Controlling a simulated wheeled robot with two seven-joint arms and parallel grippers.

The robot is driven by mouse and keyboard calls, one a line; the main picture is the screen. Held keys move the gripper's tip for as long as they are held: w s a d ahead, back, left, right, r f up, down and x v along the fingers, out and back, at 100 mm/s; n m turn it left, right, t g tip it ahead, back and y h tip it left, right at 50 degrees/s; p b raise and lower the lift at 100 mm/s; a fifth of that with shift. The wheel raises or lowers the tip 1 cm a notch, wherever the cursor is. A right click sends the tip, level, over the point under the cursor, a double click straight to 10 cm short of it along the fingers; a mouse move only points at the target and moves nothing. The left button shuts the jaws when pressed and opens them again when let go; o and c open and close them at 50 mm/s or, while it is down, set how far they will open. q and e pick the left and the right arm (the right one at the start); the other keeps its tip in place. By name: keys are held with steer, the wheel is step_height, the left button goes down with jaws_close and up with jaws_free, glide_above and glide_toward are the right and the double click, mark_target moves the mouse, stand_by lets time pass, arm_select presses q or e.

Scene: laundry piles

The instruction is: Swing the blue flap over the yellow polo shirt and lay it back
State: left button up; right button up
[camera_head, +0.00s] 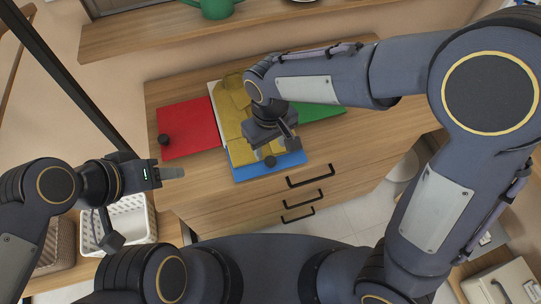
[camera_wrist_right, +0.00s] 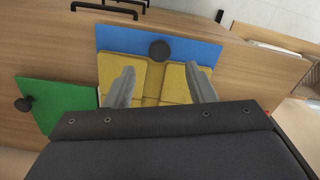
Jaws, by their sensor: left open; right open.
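The blue flap (camera_head: 289,160) with a black knob (camera_head: 270,161) lies flat at the board's near edge; it also shows in the right wrist view (camera_wrist_right: 120,37). The yellow polo shirt (camera_head: 231,125) lies folded on the board's white middle panel, its edge reaching onto the blue flap (camera_wrist_right: 203,50). My right gripper (camera_wrist_right: 163,82) is open and empty above the shirt, with the black knob (camera_wrist_right: 160,50) beyond its fingertips. In the head view its wrist hides part of the shirt. My left gripper (camera_head: 172,173) is open and empty, left of the board.
A red flap (camera_head: 188,125) with a knob lies flat at the left, a green flap (camera_head: 320,111) at the right. The wooden dresser (camera_head: 240,205) has black handles along its front. A white basket (camera_head: 128,220) stands below my left arm. A shelf (camera_head: 150,32) crosses the back.

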mark_target(270, 160)
step_height(270, 160, down, 6)
steer(key=shift+r, duration=0.2)
jaws_close()
stand_by(0.4)
